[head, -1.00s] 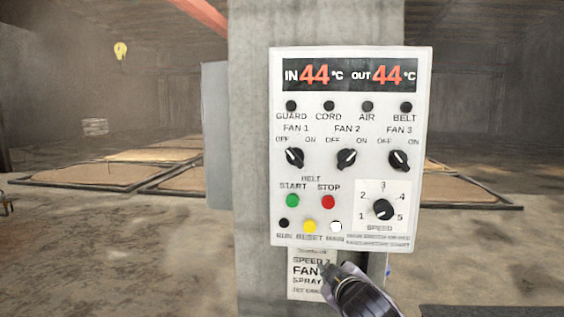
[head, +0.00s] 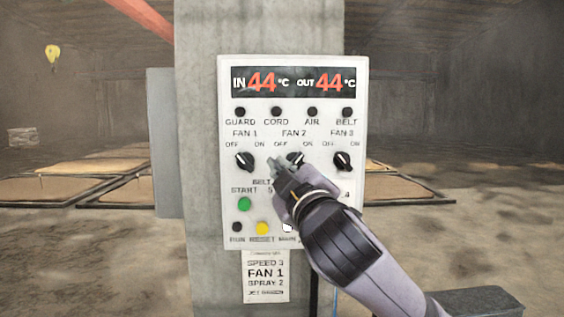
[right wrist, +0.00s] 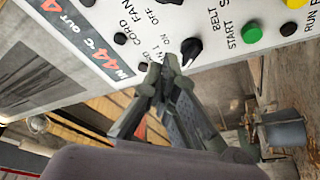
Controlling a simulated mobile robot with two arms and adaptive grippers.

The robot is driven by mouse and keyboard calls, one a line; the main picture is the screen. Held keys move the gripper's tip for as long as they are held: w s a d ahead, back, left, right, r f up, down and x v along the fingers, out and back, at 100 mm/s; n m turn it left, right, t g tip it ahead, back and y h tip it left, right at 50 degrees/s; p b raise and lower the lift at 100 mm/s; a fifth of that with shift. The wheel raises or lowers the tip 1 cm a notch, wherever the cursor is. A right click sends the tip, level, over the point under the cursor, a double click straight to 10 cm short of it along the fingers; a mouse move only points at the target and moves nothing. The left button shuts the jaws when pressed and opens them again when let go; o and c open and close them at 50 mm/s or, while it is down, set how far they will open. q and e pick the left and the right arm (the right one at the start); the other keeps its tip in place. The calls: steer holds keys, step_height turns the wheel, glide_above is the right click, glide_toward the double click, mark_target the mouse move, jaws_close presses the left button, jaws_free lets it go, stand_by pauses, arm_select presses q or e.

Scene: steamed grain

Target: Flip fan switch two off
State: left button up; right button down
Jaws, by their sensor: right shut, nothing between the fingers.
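The pale control panel (head: 212,100) hangs on a concrete column. The fan 2 knob (head: 297,158) is black, and its pointer leans up and right toward ON. My right gripper (head: 274,164) is shut and empty, with its tips just left of and below this knob in the head view. It hides part of the knob; I cannot tell whether they touch. The gripper also shows in the right wrist view (right wrist: 165,72), close to a black knob that appears to be the fan 1 knob (right wrist: 191,50). My left gripper is out of view.
In the head view, the fan 1 knob (head: 245,161) and fan 3 knob (head: 342,161) flank fan 2. The green start button (head: 244,204) and yellow reset button (head: 262,228) are below. My right arm covers the stop button and most of the speed dial.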

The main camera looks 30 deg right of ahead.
mark_target(295, 162)
steer(key=p+x, duration=0.2)
steer(key=x, duration=0.2)
steer(key=p+x, duration=0.2)
steer(key=x, duration=0.3)
steer(key=shift+w+r, duration=0.2)
steer(key=shift+r, duration=0.1)
steer(key=shift+s+d+f, duration=0.15)
steer(key=shift+d+f, duration=0.35)
steer(key=shift+f, duration=0.1)
steer(key=shift+s+d+f, duration=0.15)
steer(key=shift+d+f, duration=0.3)
steer(key=shift+f, duration=0.1)
steer(key=shift+s+d+f, duration=0.3)
steer(key=shift+s+d, duration=0.1)
steer(key=shift+w, duration=0.1)
steer(key=shift+a, duration=0.1)
